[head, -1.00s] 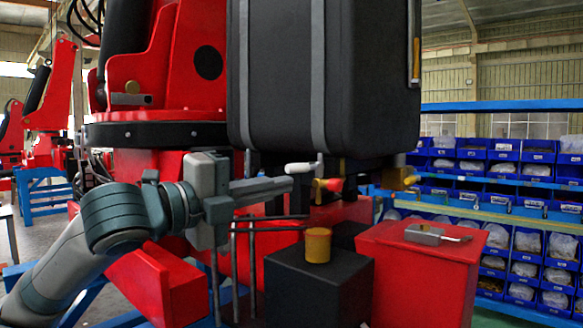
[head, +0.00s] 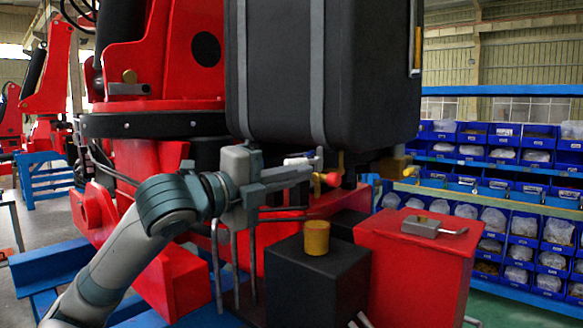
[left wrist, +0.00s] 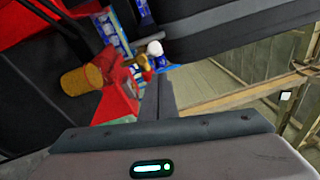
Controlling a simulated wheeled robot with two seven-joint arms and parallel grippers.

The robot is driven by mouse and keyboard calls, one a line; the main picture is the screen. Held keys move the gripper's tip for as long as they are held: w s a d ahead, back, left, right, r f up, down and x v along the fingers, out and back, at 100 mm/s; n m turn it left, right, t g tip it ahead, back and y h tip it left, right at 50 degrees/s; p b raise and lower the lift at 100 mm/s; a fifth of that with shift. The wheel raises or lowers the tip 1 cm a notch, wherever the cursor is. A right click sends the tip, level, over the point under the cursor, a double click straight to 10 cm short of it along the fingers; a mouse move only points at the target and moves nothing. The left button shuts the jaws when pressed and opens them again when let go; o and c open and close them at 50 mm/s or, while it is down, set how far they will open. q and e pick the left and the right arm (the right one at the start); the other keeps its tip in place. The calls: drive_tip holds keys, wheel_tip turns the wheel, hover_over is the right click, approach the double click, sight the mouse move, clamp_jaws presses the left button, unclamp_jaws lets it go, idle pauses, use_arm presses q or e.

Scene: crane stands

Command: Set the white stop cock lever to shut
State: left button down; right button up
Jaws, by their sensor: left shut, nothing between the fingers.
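The white stop cock lever (head: 298,160) sits under the big black tank, its white grip pointing left and partly hidden by my gripper. In the left wrist view a white rounded end (left wrist: 154,48) shows just beyond the fingers. Beside it in the head view is a red knob (head: 332,179) on a yellow fitting. My left gripper (head: 308,171) is shut and empty, its fingers pointing right, just in front of and below the white grip. I cannot tell whether it touches the lever. The shut fingers also show in the left wrist view (left wrist: 156,95). My right gripper is not in view.
The black tank (head: 365,80) hangs close above. Below stand a black box (head: 310,285) with a yellow cylinder (head: 316,238) and a red box (head: 415,260) with a grey latch piece (head: 425,225). Blue bin shelves (head: 500,190) stand at the right.

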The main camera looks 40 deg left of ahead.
use_arm(q)
drive_tip(key=shift+w+a+r, duration=0.1)
drive_tip(key=shift+w+a, duration=0.1)
drive_tip(key=shift+a, duration=0.3)
drive_tip(key=shift+w+a+r, duration=0.1)
drive_tip(key=shift+w+a, duration=0.1)
drive_tip(key=shift+a, duration=0.25)
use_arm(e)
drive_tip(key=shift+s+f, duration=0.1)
use_arm(q)
drive_tip(key=shift+a+m+h, duration=0.3)
drive_tip(key=shift+h, duration=0.2)
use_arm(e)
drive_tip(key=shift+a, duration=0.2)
use_arm(q)
drive_tip(key=shift+a+g+h, duration=0.1)
drive_tip(key=shift+g+h, duration=0.2)
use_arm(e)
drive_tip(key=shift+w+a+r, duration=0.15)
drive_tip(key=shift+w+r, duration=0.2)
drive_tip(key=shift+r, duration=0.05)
